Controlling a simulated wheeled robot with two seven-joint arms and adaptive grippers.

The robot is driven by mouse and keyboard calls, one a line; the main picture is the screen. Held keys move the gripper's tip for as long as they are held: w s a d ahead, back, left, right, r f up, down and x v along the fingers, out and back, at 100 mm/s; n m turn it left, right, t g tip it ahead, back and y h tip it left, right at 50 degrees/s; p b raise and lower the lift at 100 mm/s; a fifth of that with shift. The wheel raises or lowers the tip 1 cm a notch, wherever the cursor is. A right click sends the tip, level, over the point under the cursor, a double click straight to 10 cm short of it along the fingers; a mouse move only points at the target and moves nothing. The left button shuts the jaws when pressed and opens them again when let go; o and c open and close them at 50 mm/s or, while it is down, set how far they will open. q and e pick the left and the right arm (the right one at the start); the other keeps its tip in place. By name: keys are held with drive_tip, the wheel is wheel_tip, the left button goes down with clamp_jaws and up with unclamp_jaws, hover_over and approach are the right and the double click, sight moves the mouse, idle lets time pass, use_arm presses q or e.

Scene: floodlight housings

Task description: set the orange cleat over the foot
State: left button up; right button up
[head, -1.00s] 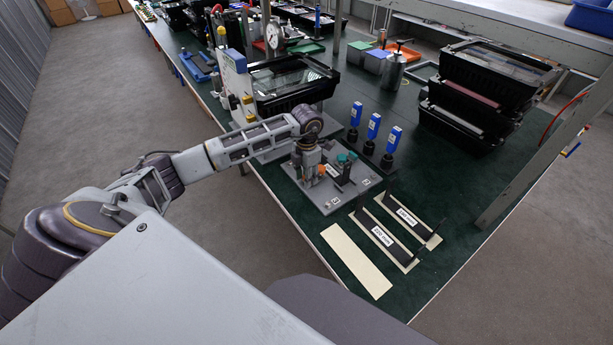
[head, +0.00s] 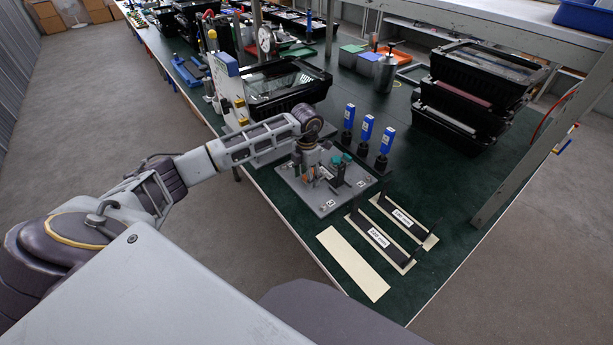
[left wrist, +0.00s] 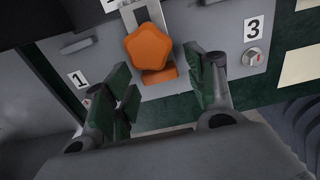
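An orange five-lobed piece (left wrist: 148,47), star-like from above, sits over a smaller orange block (left wrist: 158,76) in the left wrist view. I take these orange parts for the cleat; a foot cannot be made out under them. Behind them is a pale metal strip on a grey fixture plate (left wrist: 222,30). My left gripper (left wrist: 160,85) is open, its green-padded fingers on either side of the orange parts, with a clear gap on the right. In the head view my left gripper (head: 308,172) points down over the fixture plate (head: 328,208) and mostly hides the orange parts. My right gripper is not in view.
Blue-topped posts (head: 366,130) stand just behind the plate. A bare cream strip (head: 352,263) and black labelled bars (head: 380,239) lie in front. A black tray (head: 287,90) stands behind the arm, and stacked black crates (head: 455,130) at the right.

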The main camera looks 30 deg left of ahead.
use_arm(q)
wheel_tip(320, 180, up, 12)
idle(1.1)
idle(0.5)
